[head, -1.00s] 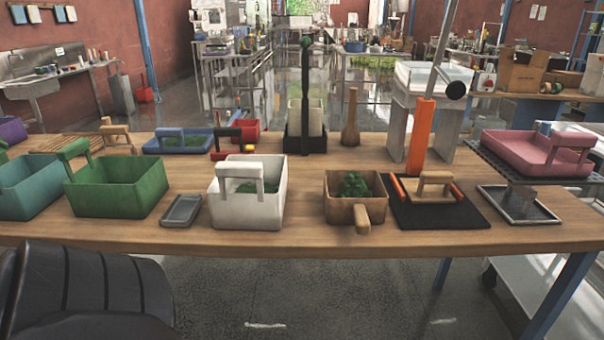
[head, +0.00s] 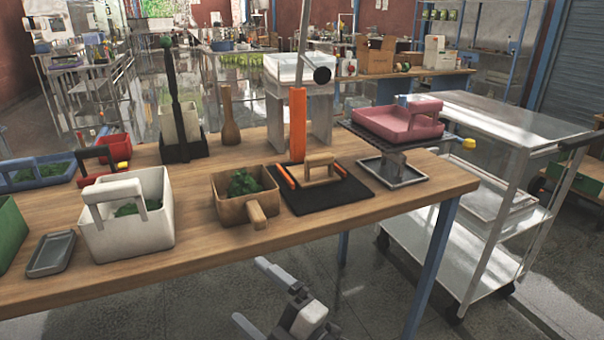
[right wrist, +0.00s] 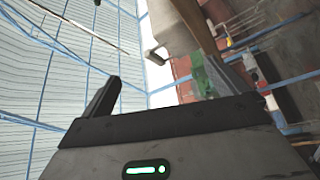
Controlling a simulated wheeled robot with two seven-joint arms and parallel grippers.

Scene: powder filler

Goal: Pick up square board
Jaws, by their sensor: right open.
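A square wooden board (head: 318,175) with a raised wooden handle lies on a black mat (head: 343,193) near the table's front edge, right of the middle. Orange strips lie at its sides. My right gripper (head: 250,290) is in the head view, low and in front of the table, well apart from the board. It is open with nothing between its fingers. It also shows in the right wrist view (right wrist: 160,78), where ceiling, wall and blurred things are seen and I cannot make out the board. My left gripper is not in view.
A wooden box (head: 233,209) with green contents and a white basket (head: 150,232) stand left of the mat. An orange post (head: 298,125) rises behind the board. A metal tray (head: 402,172) and a pink basket (head: 410,118) are to the right. A metal cart (head: 525,150) stands beyond the table.

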